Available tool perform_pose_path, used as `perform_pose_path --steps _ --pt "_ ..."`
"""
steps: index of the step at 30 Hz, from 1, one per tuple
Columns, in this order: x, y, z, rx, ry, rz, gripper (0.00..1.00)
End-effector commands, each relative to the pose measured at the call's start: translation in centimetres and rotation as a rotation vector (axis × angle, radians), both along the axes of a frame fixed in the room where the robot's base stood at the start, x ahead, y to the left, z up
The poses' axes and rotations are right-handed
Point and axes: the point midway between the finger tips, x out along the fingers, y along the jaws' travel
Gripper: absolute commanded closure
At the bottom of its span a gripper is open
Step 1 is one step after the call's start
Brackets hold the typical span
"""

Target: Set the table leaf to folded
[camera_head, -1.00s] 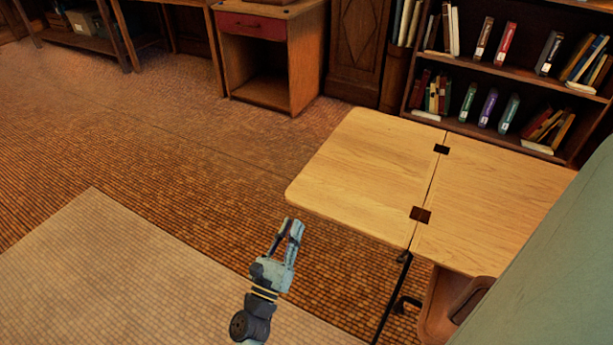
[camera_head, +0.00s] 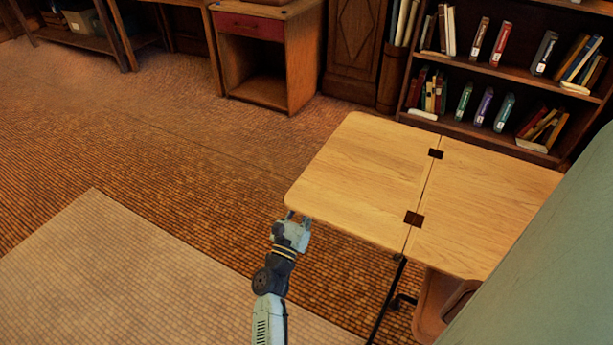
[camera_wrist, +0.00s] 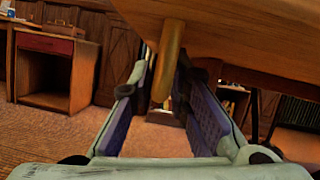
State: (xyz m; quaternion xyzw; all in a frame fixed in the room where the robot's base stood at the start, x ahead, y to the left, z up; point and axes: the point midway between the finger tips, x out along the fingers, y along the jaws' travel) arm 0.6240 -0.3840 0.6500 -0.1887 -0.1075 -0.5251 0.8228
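The table leaf (camera_head: 358,175) is the light wooden left half of the table. It lies flat, about level with the fixed right half (camera_head: 490,200), joined by two dark hinges (camera_head: 414,218). In the wrist view the leaf's underside (camera_wrist: 235,35) fills the upper right, and a rounded wooden peg (camera_wrist: 169,60) hangs down from it. My gripper (camera_head: 298,214) is at the leaf's near left corner, its fingertips partly hidden there. In the wrist view my gripper (camera_wrist: 163,78) is open, with the peg between its fingers; I cannot tell whether either touches it.
A dark leg or brace (camera_head: 386,300) stands below the hinge line. A brown chair (camera_head: 440,305) is under the right half. A bookshelf (camera_head: 470,128) stands behind the table, and a small cabinet (camera_head: 305,60) farther back. The floor left of the leaf is clear.

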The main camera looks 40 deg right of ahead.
Motion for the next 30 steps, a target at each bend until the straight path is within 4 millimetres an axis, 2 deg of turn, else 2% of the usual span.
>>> perform_pose_path --steps 2,9,30 --pt "0.01 0.03 -0.02 0.0 0.0 0.0 0.83" --pt "0.01 0.05 0.0 0.0 0.0 0.001 0.99" --pt "0.02 0.08 0.02 0.0 -0.001 0.001 1.0"
